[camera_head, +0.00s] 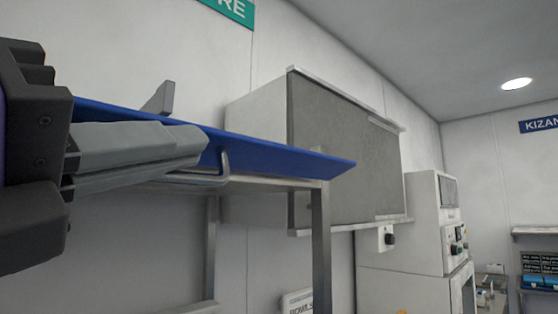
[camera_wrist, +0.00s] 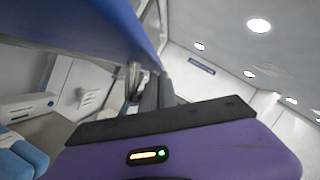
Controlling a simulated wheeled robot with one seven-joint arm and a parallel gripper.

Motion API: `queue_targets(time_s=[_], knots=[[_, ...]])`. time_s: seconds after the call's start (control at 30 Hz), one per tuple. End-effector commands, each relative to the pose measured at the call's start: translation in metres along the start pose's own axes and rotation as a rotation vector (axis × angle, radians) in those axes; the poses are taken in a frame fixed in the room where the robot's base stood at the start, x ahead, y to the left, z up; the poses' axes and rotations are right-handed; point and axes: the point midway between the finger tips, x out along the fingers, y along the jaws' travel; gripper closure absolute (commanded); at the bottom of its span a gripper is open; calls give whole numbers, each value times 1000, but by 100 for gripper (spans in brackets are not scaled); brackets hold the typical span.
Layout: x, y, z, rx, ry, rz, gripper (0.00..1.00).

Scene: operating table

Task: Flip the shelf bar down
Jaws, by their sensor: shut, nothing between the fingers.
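A blue shelf board (camera_head: 280,149) lies on a metal frame in the head view and fills the upper left of the wrist view (camera_wrist: 80,22). A thin bent metal bar (camera_head: 223,166) shows at the board's near edge, its loop curving up over the blue side. My gripper (camera_head: 204,148) reaches in from the left with its grey fingers together and empty. Its tips are next to the bar's loop; I cannot tell whether they touch it. In the wrist view the fingers (camera_wrist: 152,92) point away below the board. The bar's left part is partly hidden behind the fingers.
A metal post (camera_head: 320,250) supports the board's right end. A grey-fronted wall cabinet (camera_head: 345,150) stands behind it, with a white machine (camera_head: 430,220) to the right. A small grey upright piece (camera_head: 160,99) rises behind the board. Open room lies below the board.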

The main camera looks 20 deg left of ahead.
Motion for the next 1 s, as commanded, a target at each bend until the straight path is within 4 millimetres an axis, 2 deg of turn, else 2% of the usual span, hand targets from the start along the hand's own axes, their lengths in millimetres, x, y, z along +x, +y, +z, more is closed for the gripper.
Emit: queue_targets(time_s=[0.03, 1.0], knots=[[1, 9, -2, -20, 3, 8, 67], [-63, 7, 6, -4, -18, 6, 67]])
